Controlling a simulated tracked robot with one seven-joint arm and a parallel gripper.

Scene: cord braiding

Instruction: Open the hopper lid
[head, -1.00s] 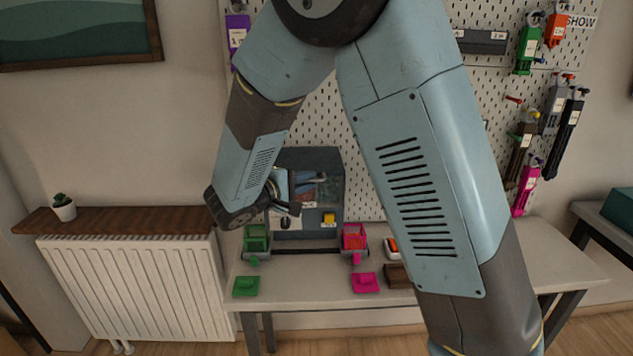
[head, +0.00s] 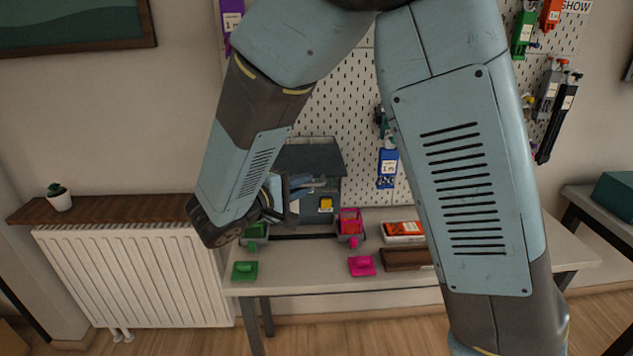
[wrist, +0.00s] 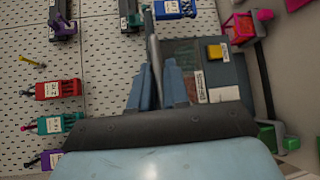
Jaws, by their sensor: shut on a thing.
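The hopper machine (head: 328,215) is a dark grey box at the back of the table, with a yellow square on its front. Its dark lid panel (head: 312,157) shows as a slanted surface at the top. My gripper (head: 303,188) is in front of the machine, below that panel, and my arm covers its left part. The lid's exact angle is hard to tell.
A green bin (head: 256,230) and a pink bin (head: 351,222) flank the machine. A green piece (head: 244,270) and a pink piece (head: 362,265) lie at the table's front. An orange-topped box (head: 404,230) and brown block (head: 406,258) stand right. A pegboard (head: 350,110) is behind.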

